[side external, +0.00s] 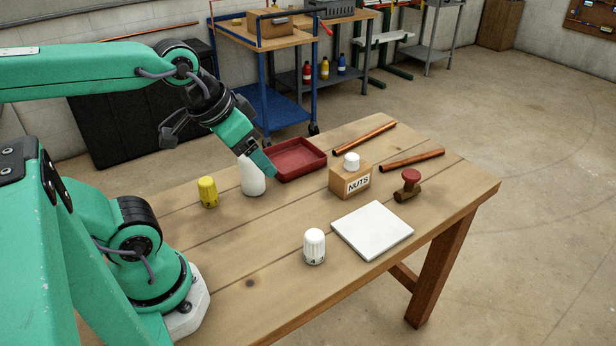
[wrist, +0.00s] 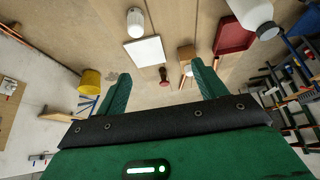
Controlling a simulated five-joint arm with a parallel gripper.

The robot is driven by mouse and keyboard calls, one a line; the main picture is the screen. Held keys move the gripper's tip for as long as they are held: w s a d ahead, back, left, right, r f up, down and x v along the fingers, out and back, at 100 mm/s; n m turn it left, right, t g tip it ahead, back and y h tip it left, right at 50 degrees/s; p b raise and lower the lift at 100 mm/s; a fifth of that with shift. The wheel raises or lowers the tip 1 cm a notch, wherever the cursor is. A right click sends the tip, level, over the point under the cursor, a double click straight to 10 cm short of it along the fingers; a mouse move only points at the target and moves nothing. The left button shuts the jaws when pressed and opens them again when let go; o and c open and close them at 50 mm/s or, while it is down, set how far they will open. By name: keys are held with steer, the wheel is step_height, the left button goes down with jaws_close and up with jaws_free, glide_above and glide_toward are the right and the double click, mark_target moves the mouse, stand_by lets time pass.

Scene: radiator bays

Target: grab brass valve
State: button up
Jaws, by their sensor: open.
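The brass valve (side external: 408,187) lies on the wooden table, a dull brown-brass body with a round red handle on top, right of the nuts box. It also shows small in the wrist view (wrist: 163,76), in the gap between my fingers but well beyond them. My gripper (side external: 267,165) is tilted down above the table by the white bottle and red tray, far to the left of the valve. In the wrist view both green fingers (wrist: 160,80) stand wide apart with nothing between them, so it is open and empty.
A wooden NUTS box (side external: 350,181) with a white knob on it stands left of the valve. A white tile (side external: 372,230), white ribbed knob (side external: 314,246), red tray (side external: 296,160), white bottle (side external: 252,178), yellow knob (side external: 208,192) and copper pipes (side external: 412,160) are around. The table's right edge is near the valve.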

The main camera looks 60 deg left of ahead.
steer(key=w+r+m+g, duration=0.2)
steer(key=w+r, duration=0.3)
steer(key=w, duration=0.7)
steer(key=m+g, duration=0.3)
steer(key=m, duration=0.3)
glide_above(411, 174)
steer(key=f, duration=1.8)
steer(key=shift+s+f, duration=0.25)
steer(key=shift+f, duration=0.1)
steer(key=shift+w+f+g, duration=0.2)
steer(key=shift+f+g, duration=0.1)
steer(key=shift+f, duration=0.2)
steer(key=shift+w+f, duration=0.1)
steer(key=shift+f, duration=3.8)
